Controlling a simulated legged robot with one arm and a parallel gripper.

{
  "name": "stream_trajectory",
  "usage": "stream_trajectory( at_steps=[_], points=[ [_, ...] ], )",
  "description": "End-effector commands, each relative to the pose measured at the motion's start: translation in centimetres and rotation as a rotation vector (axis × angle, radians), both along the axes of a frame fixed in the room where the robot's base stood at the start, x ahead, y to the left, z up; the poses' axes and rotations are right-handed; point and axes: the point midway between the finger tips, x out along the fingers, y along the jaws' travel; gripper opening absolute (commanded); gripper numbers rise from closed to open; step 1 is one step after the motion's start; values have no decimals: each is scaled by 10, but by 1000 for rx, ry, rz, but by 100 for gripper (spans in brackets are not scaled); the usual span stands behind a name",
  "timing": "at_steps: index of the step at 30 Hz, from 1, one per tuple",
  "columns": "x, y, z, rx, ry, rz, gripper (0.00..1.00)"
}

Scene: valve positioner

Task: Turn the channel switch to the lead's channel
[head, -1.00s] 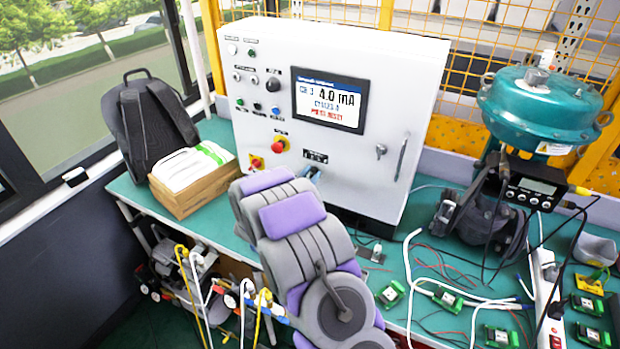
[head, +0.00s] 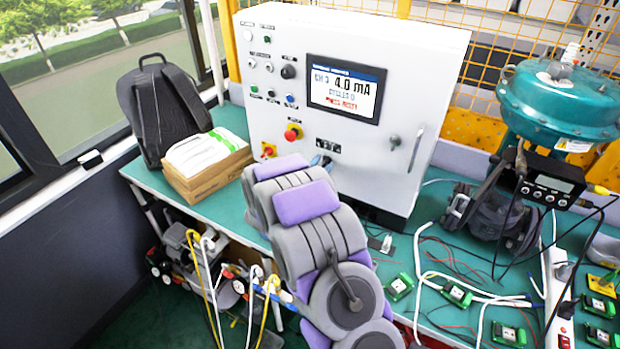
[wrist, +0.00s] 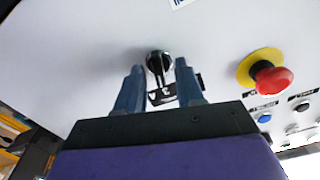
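A black knob (wrist: 157,62) sits on the white cabinet face in the wrist view, with a black label plate (wrist: 162,95) beside it. My gripper (wrist: 158,72) is open, its blue fingers on either side of the knob with gaps visible; I cannot tell whether the tips reach its depth. In the head view my gripper (head: 320,160) is at the lower cabinet face, below the black plate (head: 328,145), and my arm hides the knob. The screen (head: 345,88) reads CH 3 and 4.0 mA; the lines below are blurred. I cannot tell which channel the lead uses.
A red emergency stop (wrist: 272,80) on a yellow ring is beside the knob; it also shows in the head view (head: 292,133). The green bench (head: 440,210) carries a teal actuator (head: 560,100), a positioner box (head: 540,184), cables and several green modules right of the cabinet.

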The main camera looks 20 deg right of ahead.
Motion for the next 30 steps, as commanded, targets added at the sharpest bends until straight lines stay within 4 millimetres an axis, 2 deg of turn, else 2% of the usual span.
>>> stream_trajectory(
  at_steps=[21,30],
  points=[
    [-76,102,0,1,3,5,37],
    [-98,129,-1,1,2,3,37]
  ],
)
